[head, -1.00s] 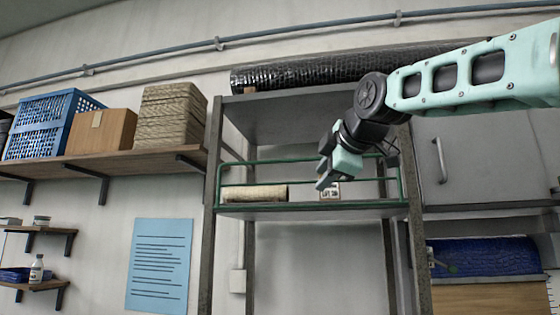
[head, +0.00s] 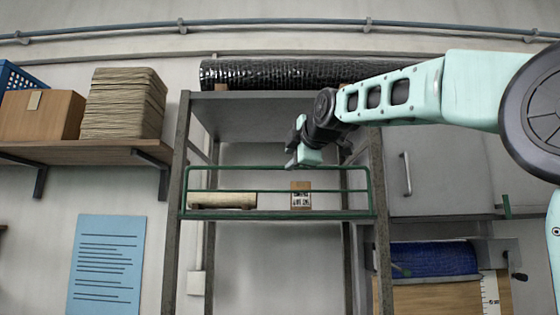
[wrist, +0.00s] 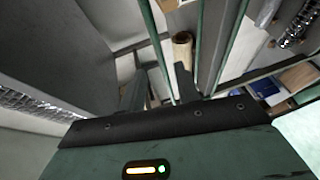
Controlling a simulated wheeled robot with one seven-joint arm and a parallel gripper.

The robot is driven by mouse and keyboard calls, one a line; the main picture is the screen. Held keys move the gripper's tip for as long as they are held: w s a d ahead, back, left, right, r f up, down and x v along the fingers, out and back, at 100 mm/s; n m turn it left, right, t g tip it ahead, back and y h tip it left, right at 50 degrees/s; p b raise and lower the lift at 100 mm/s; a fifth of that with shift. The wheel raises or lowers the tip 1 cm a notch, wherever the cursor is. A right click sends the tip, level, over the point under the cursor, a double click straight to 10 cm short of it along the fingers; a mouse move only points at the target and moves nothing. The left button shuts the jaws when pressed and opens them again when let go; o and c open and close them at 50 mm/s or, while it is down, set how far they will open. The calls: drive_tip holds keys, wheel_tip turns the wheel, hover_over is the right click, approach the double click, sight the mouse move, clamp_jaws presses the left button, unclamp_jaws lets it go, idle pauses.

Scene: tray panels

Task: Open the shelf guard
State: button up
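The shelf guard (head: 230,191) is a green rail frame standing upright across the front of the middle shelf in the head view. Its green bars also cross the wrist view (wrist: 151,28). My gripper (head: 292,163) is at the guard's top rail, a little right of its middle. In the wrist view my two fingers (wrist: 160,85) are apart, and a green bar runs between them in the picture. I cannot tell whether the fingers touch it.
The grey rack's posts (head: 174,215) stand either side of the guard. A black wrapped roll (head: 270,74) lies on top. A grey cabinet (head: 440,170) with a handle is close on the right. A wall shelf (head: 95,148) with boxes is left. The space under the guarded shelf is clear.

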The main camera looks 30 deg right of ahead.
sight(281, 167)
drive_tip(key=p+x, duration=0.3)
drive_tip(key=x, duration=0.4)
drive_tip(key=shift+w+d+f, duration=0.1)
drive_tip(key=shift+w+f, duration=0.05)
drive_tip(key=shift+w, duration=0.2)
clamp_jaws()
